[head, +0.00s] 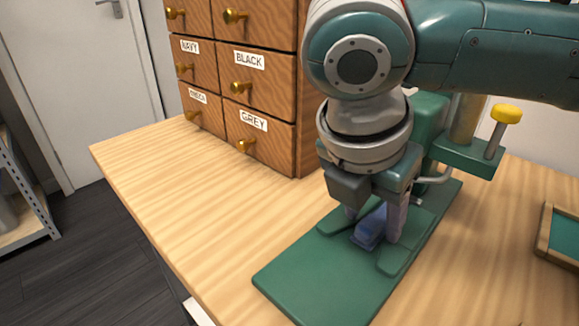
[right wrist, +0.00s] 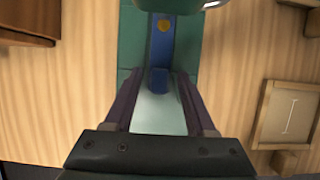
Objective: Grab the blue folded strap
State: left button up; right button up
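The blue folded strap (head: 370,228) lies on the green base of a press, partly hidden by my right gripper in the head view. In the right wrist view the blue strap (right wrist: 159,62) runs lengthwise with a round brass-coloured spot at its far part. My right gripper (head: 374,228) points down over it. Its two fingers stand apart, one on each side of the strap's near end, as the right wrist view also shows (right wrist: 159,76). Gaps show beside the strap there. My left gripper is in neither view.
The green press base (head: 320,272) sits on the wooden table (head: 160,165). Its upright parts and a yellow knob (head: 506,113) stand close behind my gripper. A wooden drawer cabinet (head: 270,105) stands at the back. A wood-rimmed tray (head: 543,232) lies at right. The table's left part is clear.

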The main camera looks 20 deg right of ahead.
grip_shut()
dwell(0.5)
